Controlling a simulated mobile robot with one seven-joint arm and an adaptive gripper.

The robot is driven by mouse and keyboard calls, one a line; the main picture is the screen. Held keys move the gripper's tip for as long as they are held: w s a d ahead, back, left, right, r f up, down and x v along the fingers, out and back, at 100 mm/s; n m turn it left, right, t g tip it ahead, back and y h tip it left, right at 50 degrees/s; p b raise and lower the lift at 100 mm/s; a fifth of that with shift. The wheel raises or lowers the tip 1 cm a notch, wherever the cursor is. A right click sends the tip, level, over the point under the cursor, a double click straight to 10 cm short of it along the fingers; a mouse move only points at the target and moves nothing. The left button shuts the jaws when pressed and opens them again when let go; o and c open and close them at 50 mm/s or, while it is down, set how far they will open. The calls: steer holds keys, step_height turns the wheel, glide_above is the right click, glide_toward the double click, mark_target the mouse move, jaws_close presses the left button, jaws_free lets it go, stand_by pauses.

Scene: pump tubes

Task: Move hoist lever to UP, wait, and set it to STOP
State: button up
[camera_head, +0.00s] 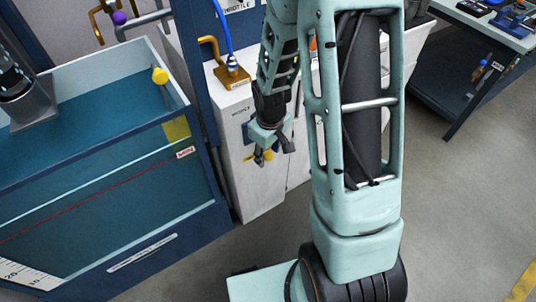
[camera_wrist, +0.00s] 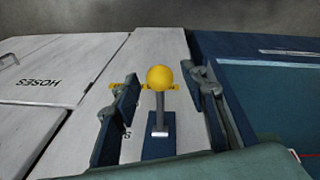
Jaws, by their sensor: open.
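The hoist lever has a yellow ball knob (camera_wrist: 160,77) on a grey stem, rising from a dark blue base plate (camera_wrist: 150,146) on the white cabinet. In the wrist view the knob stands between the two fingers of my gripper, with gaps on both sides. My gripper (camera_head: 272,146) is open and holds nothing; its fingers straddle the lever. In the head view the yellow knob (camera_head: 267,155) shows just below the fingers, and the lever's stem is mostly hidden. The lever's UP and STOP marks cannot be read.
A blue-framed water tank (camera_head: 220,215) stands close to the left of the cabinet (camera_head: 238,185). A brass fitting with a blue hose (camera_head: 232,72) sits on the cabinet top. A workbench (camera_head: 480,25) stands at the back right. Open floor (camera_head: 450,190) lies to the right.

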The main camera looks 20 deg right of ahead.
step_height(320, 180, up, 10)
steer(key=s, duration=0.1)
steer(key=shift+s+r, duration=0.2)
steer(key=shift+s, duration=0.2)
stand_by(0.4)
